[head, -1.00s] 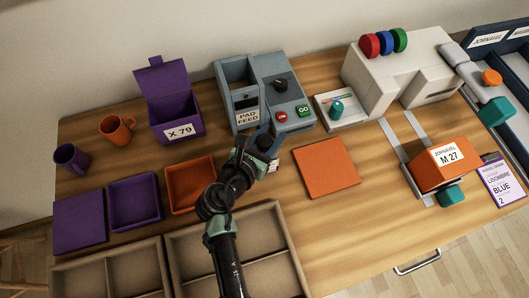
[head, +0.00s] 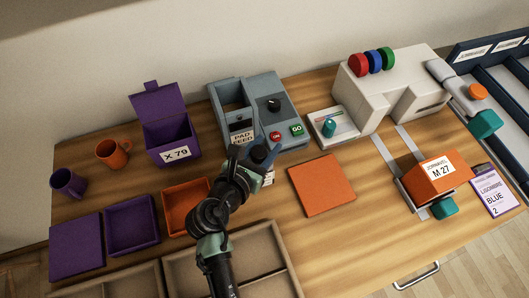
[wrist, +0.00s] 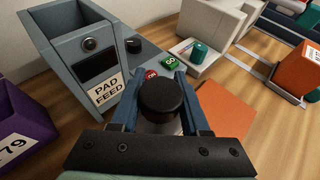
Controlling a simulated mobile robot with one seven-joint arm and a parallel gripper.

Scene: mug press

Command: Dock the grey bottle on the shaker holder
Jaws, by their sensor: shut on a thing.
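My gripper (head: 258,157) is over the table just in front of the blue-grey pad feed machine. In the wrist view its blue fingers (wrist: 165,100) are shut on a bottle with a round black cap (wrist: 163,98). A little of the bottle's grey body (wrist: 170,128) shows below the cap; the rest is hidden by the gripper. I cannot tell whether its base touches anything. I cannot pick out the shaker holder with certainty.
The pad feed machine (head: 226,101) has red and green buttons. Right of it are a white machine (head: 410,90) and a teal knob (head: 329,127). An orange mat (head: 321,185) lies nearby. An orange tray (head: 180,221) and purple box (head: 165,134) are left.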

